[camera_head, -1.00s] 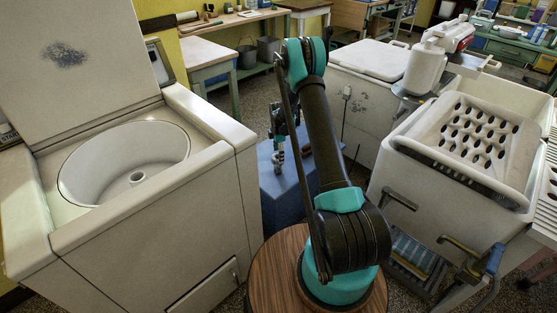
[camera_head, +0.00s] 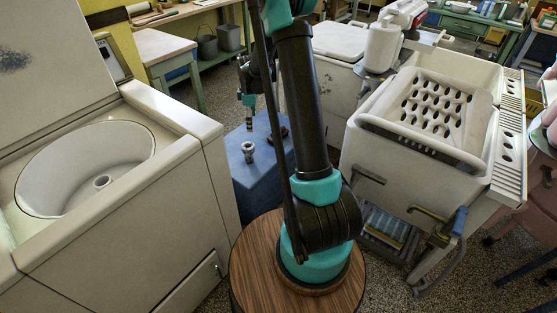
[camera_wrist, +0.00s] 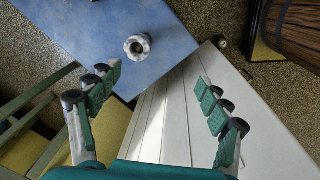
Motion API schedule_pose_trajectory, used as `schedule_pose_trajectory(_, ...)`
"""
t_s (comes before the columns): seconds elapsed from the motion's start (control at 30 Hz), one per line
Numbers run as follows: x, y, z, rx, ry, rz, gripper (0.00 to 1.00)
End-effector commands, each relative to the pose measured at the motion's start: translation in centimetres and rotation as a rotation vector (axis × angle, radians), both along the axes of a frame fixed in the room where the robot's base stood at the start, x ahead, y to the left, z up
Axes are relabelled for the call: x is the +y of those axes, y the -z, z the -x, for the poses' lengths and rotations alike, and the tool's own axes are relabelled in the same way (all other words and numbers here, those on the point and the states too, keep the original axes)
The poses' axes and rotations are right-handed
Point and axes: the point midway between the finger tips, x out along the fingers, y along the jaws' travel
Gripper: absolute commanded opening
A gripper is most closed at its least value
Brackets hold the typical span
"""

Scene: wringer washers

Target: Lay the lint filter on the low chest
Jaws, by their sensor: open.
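The lint filter, a small grey piece with a round ringed end, rests on the low blue chest (camera_head: 252,188) in the head view (camera_head: 248,150). In the wrist view its ringed end (camera_wrist: 138,46) faces the camera, on the blue chest top (camera_wrist: 85,35). The filter stands free, with nothing gripping it. My gripper (camera_head: 247,100) is above the chest, a little above and behind the filter in the head view. In the wrist view my gripper (camera_wrist: 158,100) has its fingers wide apart and empty, with the filter beyond the fingertips.
A white washer with an open tub (camera_head: 85,170) stands left of the chest. A white sink with a perforated board (camera_head: 435,110) stands right. A dark item (camera_head: 283,132) sits on the chest, partly behind my arm. A white panelled surface (camera_wrist: 170,115) lies below my fingers.

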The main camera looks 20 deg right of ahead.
Motion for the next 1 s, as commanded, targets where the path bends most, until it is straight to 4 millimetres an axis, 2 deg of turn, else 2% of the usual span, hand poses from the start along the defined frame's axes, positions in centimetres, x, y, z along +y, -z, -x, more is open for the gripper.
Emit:
schedule_pose_trajectory(0.03, -0.2, -1.4, 1.8, -0.013, 0.058, -0.006, 0.78)
schedule_pose_trajectory(0.2, -0.9, -4.9, 7.0, -0.057, 0.265, -0.035, 0.78)
schedule_pose_trajectory(0.5, -1.7, -8.3, 17.2, -0.133, 0.627, -0.108, 0.78)
schedule_pose_trajectory(0.67, -2.0, -8.6, 22.8, -0.169, 0.819, -0.158, 0.78)
schedule_pose_trajectory(0.8, -2.3, -8.1, 27.5, -0.198, 0.982, -0.207, 0.78)
schedule_pose_trajectory(0.9, -2.4, -7.5, 30.2, -0.214, 1.078, -0.239, 0.78)
schedule_pose_trajectory(1.0, -2.5, -6.9, 32.0, -0.225, 1.148, -0.264, 0.78)
